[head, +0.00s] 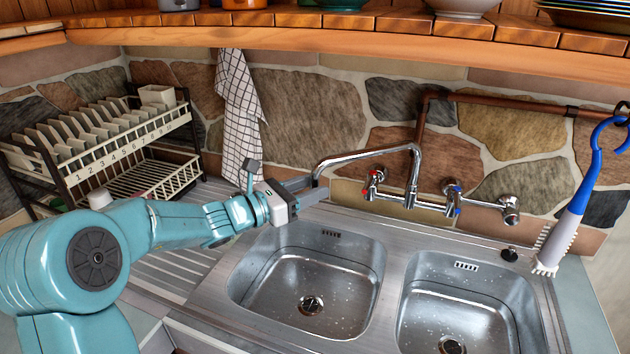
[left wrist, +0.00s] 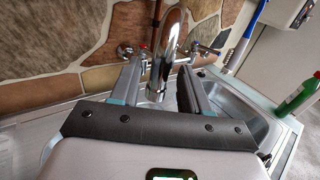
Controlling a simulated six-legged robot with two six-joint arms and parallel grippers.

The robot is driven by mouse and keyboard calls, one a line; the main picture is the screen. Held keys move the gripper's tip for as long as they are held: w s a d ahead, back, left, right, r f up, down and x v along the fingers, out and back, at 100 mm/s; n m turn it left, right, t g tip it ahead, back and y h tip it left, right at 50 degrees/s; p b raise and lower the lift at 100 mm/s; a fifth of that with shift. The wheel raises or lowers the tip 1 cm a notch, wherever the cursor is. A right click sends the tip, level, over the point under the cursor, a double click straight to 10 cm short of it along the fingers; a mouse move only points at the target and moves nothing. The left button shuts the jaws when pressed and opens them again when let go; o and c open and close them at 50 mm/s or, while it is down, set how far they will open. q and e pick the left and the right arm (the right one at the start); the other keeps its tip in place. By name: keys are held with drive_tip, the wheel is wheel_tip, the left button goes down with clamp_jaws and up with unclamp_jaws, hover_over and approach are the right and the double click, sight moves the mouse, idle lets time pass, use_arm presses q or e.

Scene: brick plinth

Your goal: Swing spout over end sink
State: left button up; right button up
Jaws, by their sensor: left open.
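The chrome spout (head: 365,154) runs left from the wall tap, and its downturned end stands above the back left of the left sink (head: 240,290). The right sink (head: 405,335) lies beside it; I cannot tell which one is called the end sink. My left gripper (head: 311,188) is open at the spout's end. In the left wrist view the spout (left wrist: 169,50) shows between the two fingers of the left gripper (left wrist: 162,68); contact cannot be told. My right gripper is not in view.
Red-marked (head: 372,180) and blue-marked (head: 453,192) tap handles flank the spout's base. A dish rack (head: 180,130) stands at the left, a checked towel (head: 238,110) hangs behind, and a blue brush (head: 580,200) hangs at the right. A wooden shelf (head: 330,38) runs above.

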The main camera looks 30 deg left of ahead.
use_arm(q)
drive_tip(key=shift+x, duration=0.95)
drive_tip(key=shift+s, duration=0.1)
clamp_jaws()
